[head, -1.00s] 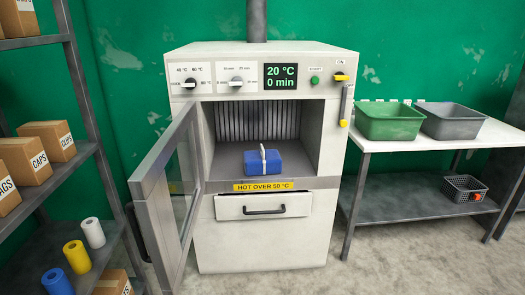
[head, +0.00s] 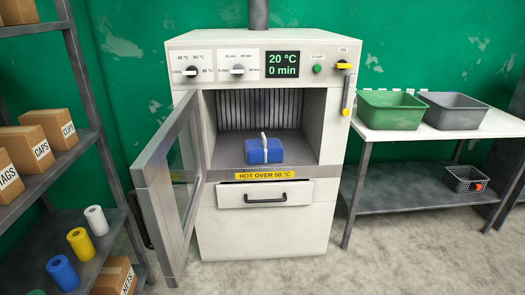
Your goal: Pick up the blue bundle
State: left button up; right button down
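The blue bundle (head: 257,153) lies on the floor of the open oven chamber, close to its front edge. It is a folded blue block with a white tie around it that stands up on top. The oven (head: 262,220) is a white cabinet, and its glass door (head: 172,185) stands swung open to the left. The display (head: 283,65) reads 20 °C and 0 min. Neither of my grippers shows in the head view.
A shelf rack (head: 85,160) with cartons and rolls stands at the left. At the right, a table (head: 390,138) holds a green bin (head: 392,110) and a grey bin (head: 452,111), with a wire basket (head: 465,180) below. The floor before the oven is clear.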

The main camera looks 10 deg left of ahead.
aim_at(264, 150)
jog(key=i+l, duration=0.2)
jog(key=i, duration=0.2)
jog(key=i+l+u, duration=0.15)
jog(key=i, duration=0.3)
jog(key=i+l, duration=0.3)
jog(key=i+u, duration=0.05)
jog(key=i, duration=0.05)
